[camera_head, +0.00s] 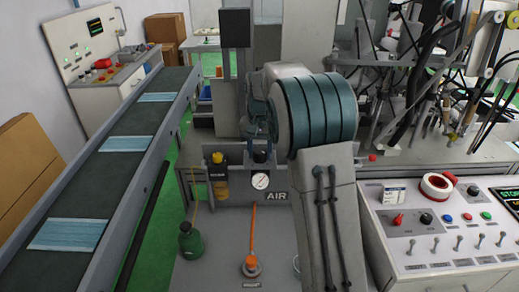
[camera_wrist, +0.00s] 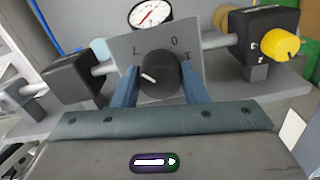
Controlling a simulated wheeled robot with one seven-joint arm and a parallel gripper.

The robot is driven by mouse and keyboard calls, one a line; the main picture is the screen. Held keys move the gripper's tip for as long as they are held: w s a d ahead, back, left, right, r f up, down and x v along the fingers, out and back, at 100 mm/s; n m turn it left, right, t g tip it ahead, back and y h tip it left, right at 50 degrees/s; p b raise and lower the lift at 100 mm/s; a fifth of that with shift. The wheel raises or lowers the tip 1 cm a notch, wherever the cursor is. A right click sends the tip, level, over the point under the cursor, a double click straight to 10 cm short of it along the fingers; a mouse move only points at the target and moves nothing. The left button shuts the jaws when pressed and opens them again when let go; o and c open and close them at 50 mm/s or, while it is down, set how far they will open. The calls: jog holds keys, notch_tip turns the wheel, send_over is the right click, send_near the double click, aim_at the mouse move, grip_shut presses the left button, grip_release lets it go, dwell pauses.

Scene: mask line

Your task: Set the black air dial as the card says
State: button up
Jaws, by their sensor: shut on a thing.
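The black air dial (camera_wrist: 158,74) sits on a grey plate (camera_wrist: 122,56) in the wrist view. A white mark on its face slants toward the left, on the side of a letter that looks like L. An O and a partly hidden mark stand on the other side. My gripper (camera_wrist: 160,72) is shut on the dial, with one blue finger at each side. In the head view, my gripper (camera_head: 260,138) reaches down to the dial (camera_head: 262,156) above a round gauge (camera_head: 260,181) and the AIR label (camera_head: 277,196). I cannot make out a card with a setting.
A yellow knob (camera_wrist: 280,45) on a black block is beside the plate; a yellow-and-black unit (camera_head: 218,178) stands left of the gauge. A conveyor (camera_head: 99,180) runs at left, a switch panel (camera_head: 440,245) at right.

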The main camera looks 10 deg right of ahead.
aim_at(260, 150)
dwell(0.3)
jog(key=o, duration=1)
jog(key=shift+c, duration=0.2)
notch_tip(260, 150, up, 14)
jog(key=shift+f, duration=0.1)
